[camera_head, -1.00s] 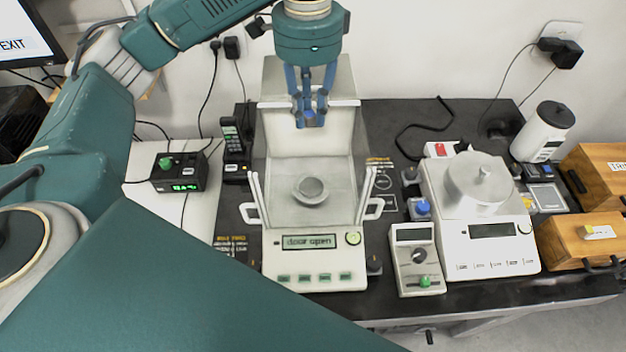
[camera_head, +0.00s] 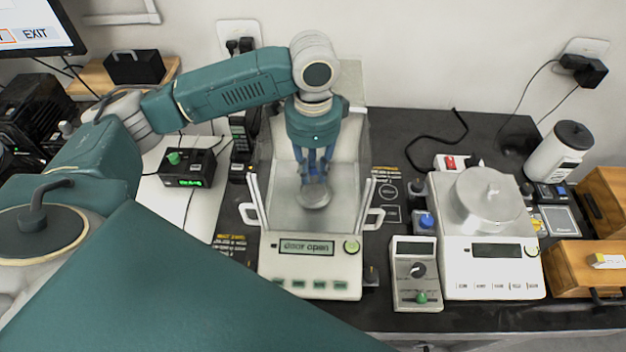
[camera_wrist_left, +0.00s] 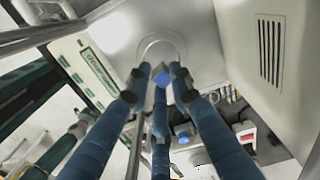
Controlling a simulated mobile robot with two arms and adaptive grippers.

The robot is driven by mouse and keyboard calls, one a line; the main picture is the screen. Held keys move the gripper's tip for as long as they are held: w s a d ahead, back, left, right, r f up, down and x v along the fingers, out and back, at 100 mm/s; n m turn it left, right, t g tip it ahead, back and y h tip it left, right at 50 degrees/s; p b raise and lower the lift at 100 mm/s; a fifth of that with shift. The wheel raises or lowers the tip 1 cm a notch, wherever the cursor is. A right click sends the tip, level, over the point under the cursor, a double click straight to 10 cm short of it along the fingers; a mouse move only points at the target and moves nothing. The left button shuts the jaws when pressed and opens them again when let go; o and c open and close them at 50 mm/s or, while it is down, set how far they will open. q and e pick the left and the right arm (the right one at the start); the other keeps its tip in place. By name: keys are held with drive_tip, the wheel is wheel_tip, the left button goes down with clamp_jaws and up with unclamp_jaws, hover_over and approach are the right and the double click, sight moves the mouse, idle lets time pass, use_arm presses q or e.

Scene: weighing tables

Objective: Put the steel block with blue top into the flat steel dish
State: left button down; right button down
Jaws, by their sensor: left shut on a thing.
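My left gripper (camera_head: 316,178) is inside the open chamber of the left balance (camera_head: 310,262), low over the flat steel dish (camera_head: 316,203). In the left wrist view its blue fingers are shut on the steel block with blue top (camera_wrist_left: 161,78). The dish also shows in the left wrist view (camera_wrist_left: 152,44), just beyond the block. The fingers hide most of the block in the head view. I cannot tell whether the block touches the dish. My right gripper is not in view.
The balance display reads "door open", and its clear walls stand close around my gripper. A second balance (camera_head: 492,270), a small grey device (camera_head: 416,270) and a blue-topped item (camera_head: 425,222) stand to the right. Wooden boxes (camera_head: 578,268) are at the right edge.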

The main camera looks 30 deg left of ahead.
use_arm(q)
wheel_tip(320, 180, down, 5)
drive_tip(key=shift+r, duration=0.1)
drive_tip(key=shift+s+p, duration=0.1)
drive_tip(key=shift+p, duration=0.2)
drive_tip(key=shift+s+f, duration=0.35)
drive_tip(key=shift+f, duration=0.35)
drive_tip(key=c, duration=1.5)
unclamp_jaws()
drive_tip(key=shift+c, duration=0.2)
drive_tip(key=shift+f, duration=0.1)
drive_tip(key=shift+w, duration=0.1)
drive_tip(key=shift+w, duration=0.1)
